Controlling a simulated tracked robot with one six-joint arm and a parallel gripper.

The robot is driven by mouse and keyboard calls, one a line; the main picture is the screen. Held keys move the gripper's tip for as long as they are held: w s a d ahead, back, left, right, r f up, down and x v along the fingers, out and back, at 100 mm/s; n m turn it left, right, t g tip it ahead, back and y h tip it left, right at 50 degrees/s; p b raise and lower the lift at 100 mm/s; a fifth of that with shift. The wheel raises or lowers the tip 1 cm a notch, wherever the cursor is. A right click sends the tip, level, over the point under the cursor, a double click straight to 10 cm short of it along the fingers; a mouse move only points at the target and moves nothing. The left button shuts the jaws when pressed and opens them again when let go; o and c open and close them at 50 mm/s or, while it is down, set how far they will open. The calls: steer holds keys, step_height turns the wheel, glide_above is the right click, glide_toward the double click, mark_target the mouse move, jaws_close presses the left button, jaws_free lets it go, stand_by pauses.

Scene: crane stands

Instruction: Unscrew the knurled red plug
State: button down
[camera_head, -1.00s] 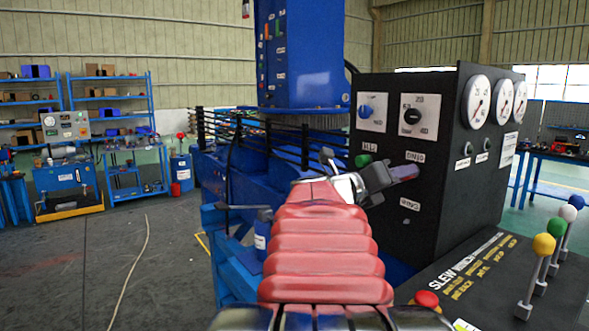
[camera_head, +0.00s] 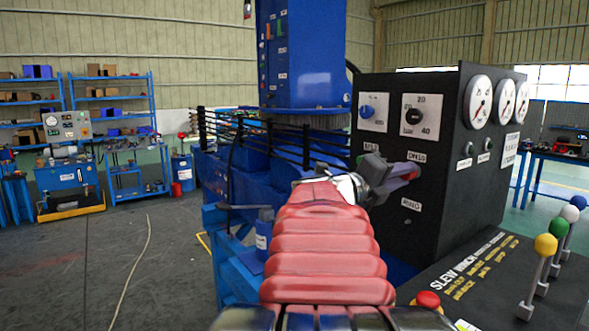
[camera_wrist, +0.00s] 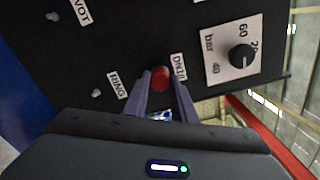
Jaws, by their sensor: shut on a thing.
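The red plug (camera_wrist: 160,77) sits on the front of the black panel (camera_wrist: 110,45), beside a small white label. My gripper (camera_wrist: 160,92) has one finger on each side of the plug and is shut on it. In the head view my gripper (camera_head: 408,174) reaches the panel face below the dials, and a little of the red plug (camera_head: 412,175) shows at the fingertips. The knurling is too small to make out, and the fingers hide the plug's sides.
A black dial knob (camera_head: 413,116) and a blue knob (camera_head: 367,111) sit above. Gauges (camera_head: 479,101) line the panel's right side. Levers with coloured balls (camera_head: 545,244) and a red button (camera_head: 428,299) stand at lower right. Open floor (camera_head: 100,260) lies left.

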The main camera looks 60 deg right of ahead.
steer(key=shift+f, duration=0.15)
steer(key=c, duration=1.4)
jaws_free()
steer(key=shift+c, duration=0.7)
steer(key=shift+m, duration=2.6)
steer(key=shift+m, duration=2.5)
